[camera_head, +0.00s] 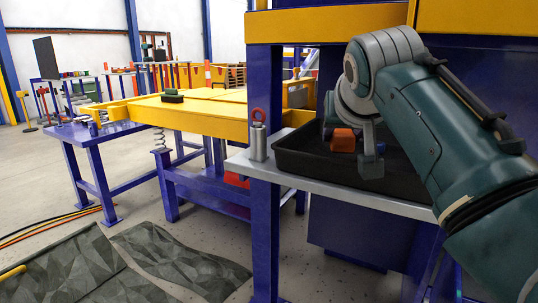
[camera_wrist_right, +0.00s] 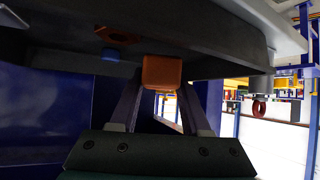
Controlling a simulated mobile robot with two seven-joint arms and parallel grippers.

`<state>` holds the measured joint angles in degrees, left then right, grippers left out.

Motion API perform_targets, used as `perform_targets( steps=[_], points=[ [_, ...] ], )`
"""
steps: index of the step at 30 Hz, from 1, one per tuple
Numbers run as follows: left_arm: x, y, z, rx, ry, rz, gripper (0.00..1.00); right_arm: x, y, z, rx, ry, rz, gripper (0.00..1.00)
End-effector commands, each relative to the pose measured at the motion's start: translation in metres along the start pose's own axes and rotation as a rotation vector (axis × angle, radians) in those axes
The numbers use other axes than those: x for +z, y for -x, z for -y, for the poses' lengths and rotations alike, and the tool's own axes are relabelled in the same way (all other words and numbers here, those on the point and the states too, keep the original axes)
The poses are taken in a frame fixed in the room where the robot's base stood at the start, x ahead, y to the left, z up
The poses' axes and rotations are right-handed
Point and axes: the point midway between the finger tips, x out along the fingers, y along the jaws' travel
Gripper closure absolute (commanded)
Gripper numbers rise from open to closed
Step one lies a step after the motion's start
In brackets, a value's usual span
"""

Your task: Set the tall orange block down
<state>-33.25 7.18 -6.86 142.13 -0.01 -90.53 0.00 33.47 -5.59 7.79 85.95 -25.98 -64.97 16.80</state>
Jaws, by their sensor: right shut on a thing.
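The orange block (camera_head: 343,140) is between the fingers of my right gripper (camera_head: 354,148), over or inside the black tray. My right gripper is shut on it. In the right wrist view, which looks upside down, the orange block (camera_wrist_right: 161,72) sits between the two finger tips, with the tray (camera_wrist_right: 215,62) close by. I cannot tell whether the block touches the tray floor. My left gripper is not in view.
The black tray (camera_head: 300,166) rests on a grey shelf (camera_head: 330,187). A metal cylinder with a red ring (camera_head: 258,140) stands left of it. A blue post (camera_head: 265,235) rises at the shelf's front. A small blue item (camera_wrist_right: 110,54) shows near the tray in the wrist view.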

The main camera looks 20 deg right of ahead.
Motion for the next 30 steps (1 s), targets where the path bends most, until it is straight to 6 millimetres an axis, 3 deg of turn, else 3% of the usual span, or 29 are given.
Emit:
perform_targets(
  steps=[1,4,17,18,26,30],
  points=[
    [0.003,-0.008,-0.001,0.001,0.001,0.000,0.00,0.013,-0.008,0.000,0.001,0.003,0.002,1.00],
    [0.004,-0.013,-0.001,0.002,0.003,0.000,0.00,0.022,-0.015,0.000,0.001,0.002,0.000,1.00],
    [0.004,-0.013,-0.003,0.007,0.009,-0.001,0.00,0.027,-0.018,0.000,0.000,0.001,0.000,1.00],
    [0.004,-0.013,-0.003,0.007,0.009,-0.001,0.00,0.027,-0.019,0.000,0.000,0.001,0.000,0.52],
    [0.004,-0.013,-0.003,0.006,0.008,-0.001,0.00,0.027,-0.018,0.000,0.000,0.001,0.000,0.23],
    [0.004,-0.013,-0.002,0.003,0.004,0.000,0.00,0.027,-0.018,0.000,0.000,0.000,0.000,0.23]
  ],
)
